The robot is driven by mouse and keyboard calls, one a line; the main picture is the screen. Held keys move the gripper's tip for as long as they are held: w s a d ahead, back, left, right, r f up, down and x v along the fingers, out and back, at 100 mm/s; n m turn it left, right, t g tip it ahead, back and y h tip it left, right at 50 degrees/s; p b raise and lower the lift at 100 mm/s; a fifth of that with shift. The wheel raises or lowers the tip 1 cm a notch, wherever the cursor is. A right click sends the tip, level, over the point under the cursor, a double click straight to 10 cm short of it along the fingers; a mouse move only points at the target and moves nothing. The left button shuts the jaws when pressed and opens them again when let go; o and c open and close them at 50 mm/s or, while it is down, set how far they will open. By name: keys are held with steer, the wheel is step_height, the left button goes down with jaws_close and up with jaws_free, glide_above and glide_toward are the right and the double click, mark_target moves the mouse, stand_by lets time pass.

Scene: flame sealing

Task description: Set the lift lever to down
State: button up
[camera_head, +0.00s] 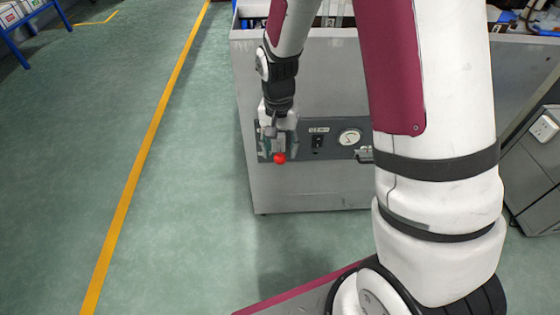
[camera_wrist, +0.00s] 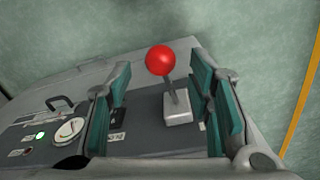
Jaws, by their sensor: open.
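The lift lever is a grey stick with a red ball knob (camera_head: 279,158) at the left end of the dark control panel on the grey machine's front. In the wrist view its red knob (camera_wrist: 160,60) stands above a light grey base block (camera_wrist: 178,107). My gripper (camera_head: 277,145) is at the lever, in front of the panel. In the wrist view my gripper (camera_wrist: 160,95) is open, with teal-padded fingers on both sides of the lever. The lever stands between the fingers, closer to the right one, and no grip on it shows. The gripper hides part of the panel's left end.
The panel also carries a small switch (camera_head: 317,141), a round gauge (camera_head: 349,137) and a dark handle (camera_head: 364,155). A green light (camera_wrist: 41,135) shows beside the gauge in the wrist view. The grey machine (camera_head: 310,190) stands on green floor, clear on its left to a yellow line (camera_head: 140,170).

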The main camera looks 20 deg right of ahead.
mark_target(280, 154)
steer(key=shift+f+b, duration=0.6)
steer(key=shift+f, duration=1.55)
jaws_close()
